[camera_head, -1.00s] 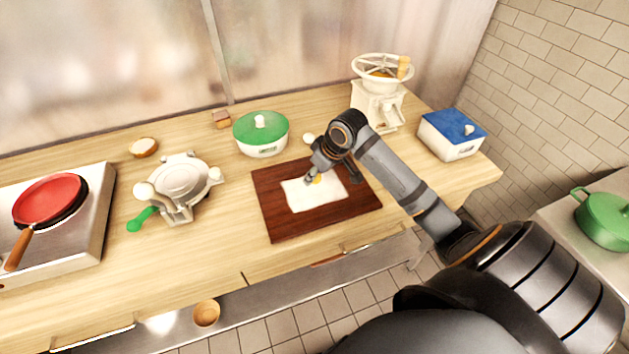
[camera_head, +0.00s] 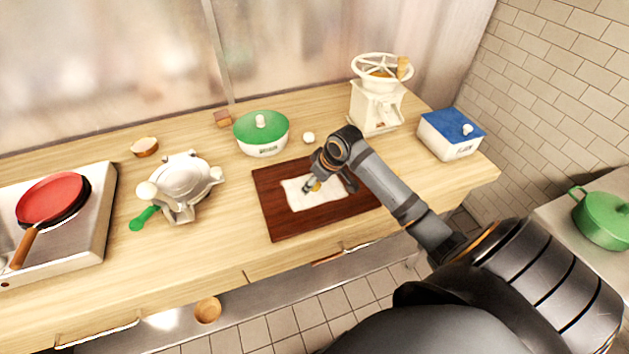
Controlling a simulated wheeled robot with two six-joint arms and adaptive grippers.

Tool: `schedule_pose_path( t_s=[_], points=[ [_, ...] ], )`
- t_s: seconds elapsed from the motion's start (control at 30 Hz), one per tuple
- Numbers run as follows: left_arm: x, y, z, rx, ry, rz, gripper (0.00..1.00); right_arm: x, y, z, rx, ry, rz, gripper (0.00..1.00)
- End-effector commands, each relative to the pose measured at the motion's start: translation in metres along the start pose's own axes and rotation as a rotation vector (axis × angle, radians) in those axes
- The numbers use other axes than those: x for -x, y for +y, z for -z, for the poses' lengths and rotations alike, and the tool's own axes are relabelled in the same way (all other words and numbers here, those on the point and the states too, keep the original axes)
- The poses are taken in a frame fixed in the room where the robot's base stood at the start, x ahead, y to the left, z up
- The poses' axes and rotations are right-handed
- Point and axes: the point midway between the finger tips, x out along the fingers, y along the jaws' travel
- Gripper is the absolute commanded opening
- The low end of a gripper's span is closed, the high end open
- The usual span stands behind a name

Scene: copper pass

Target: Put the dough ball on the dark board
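The dough ball (camera_head: 308,137), small, round and off-white, rests on the wooden counter just behind the dark board, to the right of a green-lidded pot. The dark board (camera_head: 282,226) is reddish brown and lies flat near the counter's front edge, with a flat white patch (camera_head: 299,198) on it. My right gripper (camera_head: 331,187) is over the board and the patch, in front of the dough ball and apart from it. Its fingers look spread, with no ball between them. Whether the fingertips touch the patch is unclear. My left gripper is out of view.
A green-lidded white pot (camera_head: 261,139) stands behind the board. A cream mill (camera_head: 378,106) and a blue-lidded box (camera_head: 450,138) stand to the right. A metal waffle iron (camera_head: 182,180) and a stove with a red pan (camera_head: 52,200) are to the left.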

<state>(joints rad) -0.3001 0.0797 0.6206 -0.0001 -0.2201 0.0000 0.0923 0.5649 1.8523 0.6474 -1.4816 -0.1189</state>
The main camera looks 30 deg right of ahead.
Motion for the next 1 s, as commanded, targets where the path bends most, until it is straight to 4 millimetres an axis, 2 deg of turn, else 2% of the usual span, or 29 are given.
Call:
schedule_pose_path(
  t_s=[0.27,0.37,0.7,0.8,1.0],
  points=[
    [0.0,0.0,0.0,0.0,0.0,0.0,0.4,0.001,0.0,0.001,0.0,0.001,-0.001,0.58],
    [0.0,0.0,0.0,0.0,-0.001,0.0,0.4,0.01,0.001,0.002,0.003,0.002,-0.004,0.58],
    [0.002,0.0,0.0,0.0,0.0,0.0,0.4,0.086,0.003,0.001,0.006,-0.001,-0.009,0.58],
    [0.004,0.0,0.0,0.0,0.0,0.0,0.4,0.102,0.002,0.001,0.005,-0.002,-0.008,0.58],
    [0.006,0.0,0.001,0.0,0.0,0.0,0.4,0.119,0.001,0.002,0.003,0.0,-0.005,0.58]
  ],
)
